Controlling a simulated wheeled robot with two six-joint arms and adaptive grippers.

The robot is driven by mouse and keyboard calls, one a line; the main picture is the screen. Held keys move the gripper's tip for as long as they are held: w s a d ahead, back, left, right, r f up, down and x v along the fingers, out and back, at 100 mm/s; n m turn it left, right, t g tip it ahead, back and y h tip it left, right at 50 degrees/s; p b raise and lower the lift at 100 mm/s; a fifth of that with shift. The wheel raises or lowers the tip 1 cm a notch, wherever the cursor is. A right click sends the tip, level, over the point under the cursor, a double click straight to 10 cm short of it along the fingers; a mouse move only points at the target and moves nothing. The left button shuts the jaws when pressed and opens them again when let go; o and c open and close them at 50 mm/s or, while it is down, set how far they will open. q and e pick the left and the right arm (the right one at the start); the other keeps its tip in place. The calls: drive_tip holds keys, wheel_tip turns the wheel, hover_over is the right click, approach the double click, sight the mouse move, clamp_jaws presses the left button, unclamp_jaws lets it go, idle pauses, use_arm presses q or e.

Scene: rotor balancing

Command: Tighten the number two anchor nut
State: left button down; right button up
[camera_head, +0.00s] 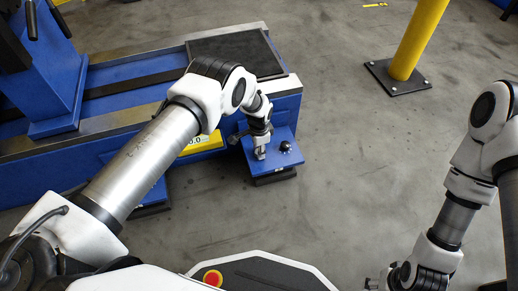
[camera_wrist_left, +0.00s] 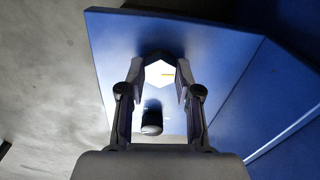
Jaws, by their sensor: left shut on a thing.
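A blue foot plate (camera_head: 278,160) sticks out from the base of the blue machine, and it fills much of the left wrist view (camera_wrist_left: 220,50). My left gripper (camera_head: 260,154) points down at this plate. In the left wrist view its fingers (camera_wrist_left: 162,75) are shut on a bright six-sided anchor nut (camera_wrist_left: 160,74) at the plate. No number shows on the nut. A dark, round-topped part (camera_head: 286,147) stands on the plate beside the gripper. A dark-ended cylinder (camera_wrist_left: 152,120) shows between the fingers in the wrist view. My right gripper (camera_head: 374,284) is small at the bottom edge, its fingers unclear.
The blue machine bed (camera_head: 240,113) with a dark top plate (camera_head: 236,53) lies behind my left arm. A yellow label (camera_head: 203,143) is on its side. A yellow post (camera_head: 420,38) stands on a dark bolted base at the upper right. The grey floor between is clear.

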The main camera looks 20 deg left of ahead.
use_arm(q)
drive_tip(key=shift+m, duration=0.6)
drive_tip(key=c, duration=0.8)
unclamp_jaws()
wheel_tip(320, 180, up, 12)
